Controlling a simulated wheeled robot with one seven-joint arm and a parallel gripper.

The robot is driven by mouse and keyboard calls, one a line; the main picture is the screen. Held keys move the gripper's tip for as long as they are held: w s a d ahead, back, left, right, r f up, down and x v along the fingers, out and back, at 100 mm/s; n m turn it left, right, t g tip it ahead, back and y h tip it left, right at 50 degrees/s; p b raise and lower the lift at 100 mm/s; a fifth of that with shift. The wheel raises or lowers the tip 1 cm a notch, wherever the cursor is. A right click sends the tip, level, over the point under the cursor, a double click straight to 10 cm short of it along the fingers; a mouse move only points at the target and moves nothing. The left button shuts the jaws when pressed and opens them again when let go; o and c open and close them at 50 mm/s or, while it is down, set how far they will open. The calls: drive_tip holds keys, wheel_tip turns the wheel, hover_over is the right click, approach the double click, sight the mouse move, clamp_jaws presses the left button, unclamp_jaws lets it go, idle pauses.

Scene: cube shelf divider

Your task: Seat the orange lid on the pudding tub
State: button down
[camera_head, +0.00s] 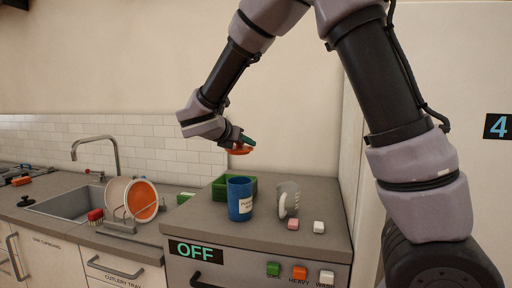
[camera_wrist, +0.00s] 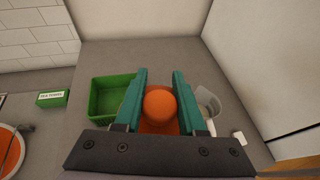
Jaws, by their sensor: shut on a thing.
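My gripper (camera_head: 247,140) is shut on the orange lid (camera_head: 239,151) and holds it in the air above the counter. In the wrist view the lid's round knob (camera_wrist: 160,104) sits between the two green fingers of my gripper (camera_wrist: 160,78). The blue pudding tub (camera_head: 240,206), with a white label, stands upright on the counter below the lid. A clear gap separates lid and tub. The tub is not visible in the wrist view, where the lid and gripper cover that area.
A green bin (camera_head: 220,184) stands behind the tub, and a grey-white mug (camera_head: 287,199) to its right. A pink block (camera_head: 293,224) and a white block (camera_head: 319,227) lie near the mug. A dish rack with plates (camera_head: 143,201) and a sink (camera_head: 72,203) are left.

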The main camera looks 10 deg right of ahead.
idle(0.3)
wheel_tip(320, 180, down, 8)
idle(0.7)
drive_tip(key=shift+f, duration=1)
idle(0.8)
drive_tip(key=c, duration=0.8)
unclamp_jaws()
drive_tip(key=o, duration=0.5)
drive_tip(key=shift+o, duration=0.2)
drive_tip(key=v, duration=0.8)
